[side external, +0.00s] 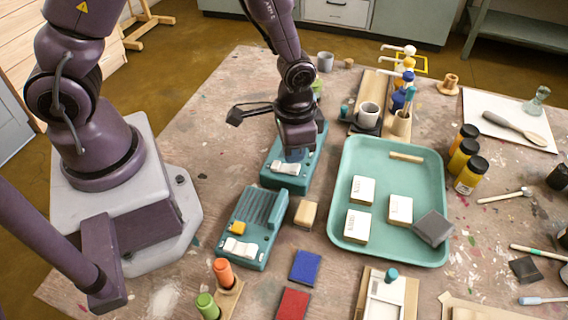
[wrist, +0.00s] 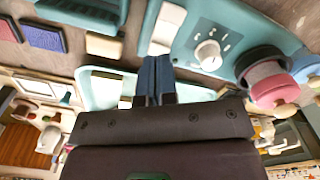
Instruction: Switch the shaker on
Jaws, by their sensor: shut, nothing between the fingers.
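A teal device (side external: 270,177) stands under my gripper, with a white rocker switch (side external: 285,167) at its near end. It also shows in the wrist view (wrist: 235,25) with the two-part white rocker (wrist: 166,28), a white round dial (wrist: 208,54) and a round grey and pink part (wrist: 268,82) beside it. I cannot tell which way the rocker is tipped. My gripper (side external: 297,156) points down just behind the rocker. In the wrist view its blue fingertips (wrist: 153,62) are together, empty, and close to the rocker's end; contact is unclear. My arm hides the device's far part.
A second teal device (side external: 262,205) with grooves, a yellow knob and a white rocker stands nearer the camera. A wooden block (side external: 306,213) is beside it. A teal tray (side external: 435,190) with white blocks lies to the right. Blue (side external: 305,266) and red (side external: 292,303) pads lie in front.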

